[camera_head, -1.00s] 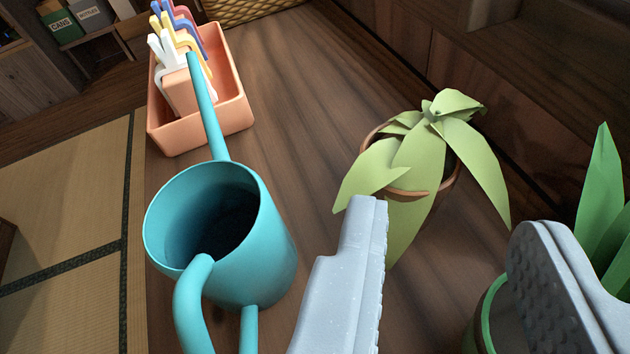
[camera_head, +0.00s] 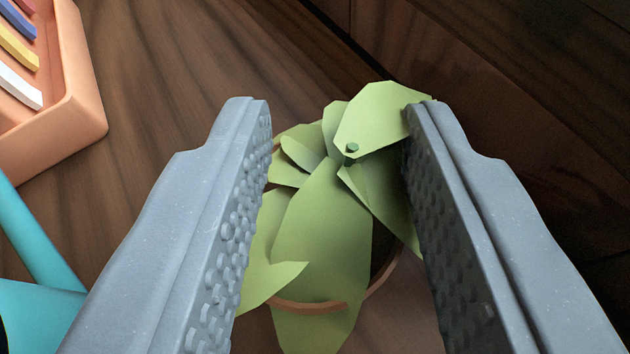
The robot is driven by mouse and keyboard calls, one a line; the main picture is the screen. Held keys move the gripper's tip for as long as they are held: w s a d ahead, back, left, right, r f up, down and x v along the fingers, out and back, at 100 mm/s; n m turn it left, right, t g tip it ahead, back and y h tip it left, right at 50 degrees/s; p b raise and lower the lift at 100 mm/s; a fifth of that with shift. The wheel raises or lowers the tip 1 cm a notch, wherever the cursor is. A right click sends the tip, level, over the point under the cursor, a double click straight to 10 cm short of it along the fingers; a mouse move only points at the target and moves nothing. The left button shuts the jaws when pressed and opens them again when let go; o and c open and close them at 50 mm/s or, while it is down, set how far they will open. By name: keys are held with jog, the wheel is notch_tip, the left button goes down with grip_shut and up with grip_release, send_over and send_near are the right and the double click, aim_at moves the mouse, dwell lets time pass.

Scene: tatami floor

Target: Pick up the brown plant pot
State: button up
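The brown plant pot (camera_head: 312,306) stands on the wooden surface, its rim showing below broad pale green leaves (camera_head: 325,220). The leaves hide most of the pot. My gripper (camera_head: 338,105) is open, with one finger on each side of the plant. The right finger overlaps the leaves at its tip, and the left finger covers some leaf edges. I cannot tell whether either finger touches the pot or leaves.
An orange-pink bin (camera_head: 75,120) with coloured handles is at the upper left. The teal watering can (camera_head: 40,305) is at the lower left, its spout rising beside the bin. A dark wooden wall (camera_head: 480,90) runs behind the plant on the right.

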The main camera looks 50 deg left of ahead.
aim_at(339, 156)
jog(key=shift+x, duration=1.6)
jog(key=shift+d, duration=0.1)
grip_shut()
